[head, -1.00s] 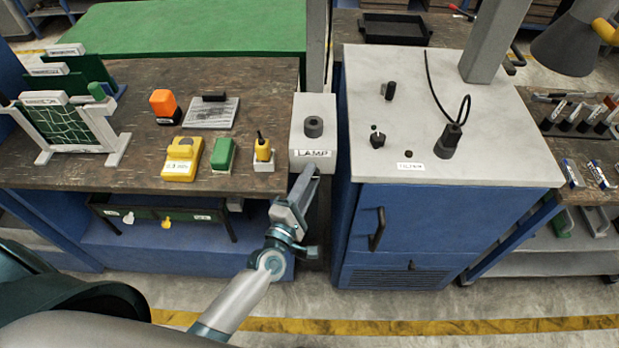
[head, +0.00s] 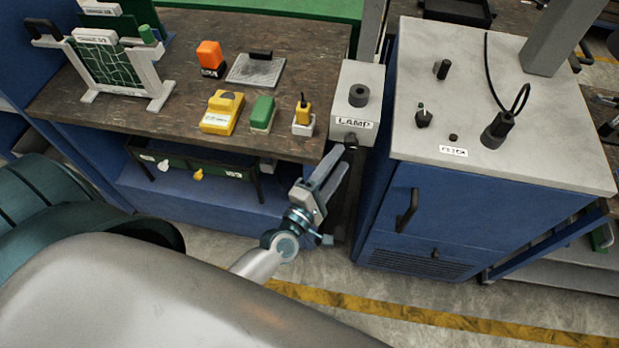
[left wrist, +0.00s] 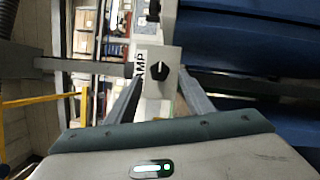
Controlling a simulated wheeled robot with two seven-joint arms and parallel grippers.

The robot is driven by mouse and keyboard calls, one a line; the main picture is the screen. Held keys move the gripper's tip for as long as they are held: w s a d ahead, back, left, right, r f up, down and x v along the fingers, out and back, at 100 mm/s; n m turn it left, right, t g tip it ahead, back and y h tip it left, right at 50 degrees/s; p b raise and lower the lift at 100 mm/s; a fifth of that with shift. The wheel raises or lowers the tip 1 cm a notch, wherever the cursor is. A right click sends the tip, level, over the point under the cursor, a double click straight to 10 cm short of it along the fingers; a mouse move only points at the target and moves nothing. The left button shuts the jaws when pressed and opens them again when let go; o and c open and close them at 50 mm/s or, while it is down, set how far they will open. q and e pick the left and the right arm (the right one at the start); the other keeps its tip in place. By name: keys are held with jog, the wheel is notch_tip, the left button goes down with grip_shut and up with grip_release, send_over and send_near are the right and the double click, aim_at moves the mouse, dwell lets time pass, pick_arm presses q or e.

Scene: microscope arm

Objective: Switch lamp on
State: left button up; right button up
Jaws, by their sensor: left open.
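The lamp box (head: 347,103) is light grey, with a LAMP label on its front face and a dark round cylinder on top. It stands at the right end of the wooden bench. A black rotary knob (left wrist: 160,70) with a pale pointer mark is on its front face in the left wrist view; in the head view it shows as a dark spot below the label. My left gripper (head: 336,165) is open and faces that front from below. In the left wrist view its fingers (left wrist: 158,92) lie either side of the knob, with no visible contact. My right gripper is out of view.
A blue cabinet (head: 450,215) with a grey top stands close right of the lamp box, with a narrow gap between. Yellow (head: 222,112), green (head: 262,112) and orange (head: 210,55) devices sit on the bench (head: 150,75). Floor in front is clear.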

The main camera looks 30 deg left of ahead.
pick_arm(q)
jog(key=s+a+f+b, duration=0.1)
jog(key=s+b, duration=0.3)
jog(key=s, duration=0.8)
jog(key=shift+s+a, duration=0.15)
jog(key=shift+s, duration=0.05)
jog(key=shift+f, duration=0.1)
jog(key=s+f+m+g, duration=0.3)
jog(key=f+m, duration=0.1)
jog(key=f, duration=0.9)
jog(key=s+f+m+g+b, duration=0.1)
jog(key=s+f+m+g, duration=0.3)
jog(key=f, duration=1)
jog(key=s+f+m+g, duration=0.15)
jog(key=f+m, duration=0.35)
jog(key=f, duration=0.8)
jog(key=s+a+f+m+g+y, duration=0.1)
jog(key=s+a+f+m+g, duration=0.2)
jog(key=s+f, duration=0.7)
jog(key=s+a+f+m+g+y+b, duration=0.1)
jog(key=s+a+f+m+g, duration=0.3)
jog(key=s+f, duration=0.6)
jog(key=s+m+g, duration=0.2)
jog(key=s, duration=0.2)
